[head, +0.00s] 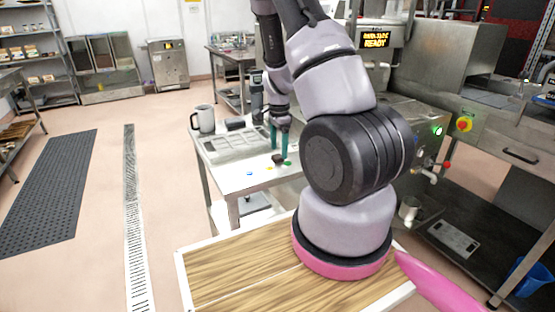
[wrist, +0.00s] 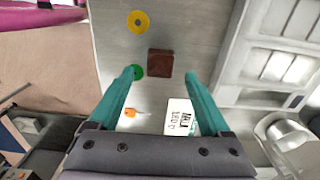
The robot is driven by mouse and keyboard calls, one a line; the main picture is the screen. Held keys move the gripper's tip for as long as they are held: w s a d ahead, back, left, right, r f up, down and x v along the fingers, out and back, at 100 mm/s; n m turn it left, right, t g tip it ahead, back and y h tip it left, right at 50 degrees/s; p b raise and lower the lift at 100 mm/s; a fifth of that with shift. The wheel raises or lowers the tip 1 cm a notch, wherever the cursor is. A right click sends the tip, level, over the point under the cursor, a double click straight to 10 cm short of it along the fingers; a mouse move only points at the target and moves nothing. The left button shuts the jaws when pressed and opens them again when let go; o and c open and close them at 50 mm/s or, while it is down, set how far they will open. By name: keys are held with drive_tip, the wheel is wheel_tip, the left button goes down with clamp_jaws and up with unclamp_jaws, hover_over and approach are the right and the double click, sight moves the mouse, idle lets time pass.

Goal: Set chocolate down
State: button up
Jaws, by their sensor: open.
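The chocolate (wrist: 160,64) is a small dark brown square block. It lies on the light table (head: 240,180), and in the head view it shows as a dark piece (head: 278,159) under my fingertips. My gripper (head: 279,146) points down over the table with its teal fingers apart. In the wrist view my gripper (wrist: 161,76) is open, with the chocolate between and just beyond the fingertips; no finger visibly touches it. A green disc (wrist: 138,72) lies left of the chocolate, partly behind a finger. A yellow disc (wrist: 138,21) lies further off.
A grey compartmented mould tray (head: 235,145) and a grey mug (head: 203,118) stand on the table. A printed white card (wrist: 180,115) and a small orange item (wrist: 129,112) lie near my fingers. A blue disc (head: 249,173) lies near the table's front edge. Machinery stands at right.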

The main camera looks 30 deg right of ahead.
wheel_tip(320, 180, down, 2)
drive_tip(key=shift+f, duration=0.1)
clamp_jaws()
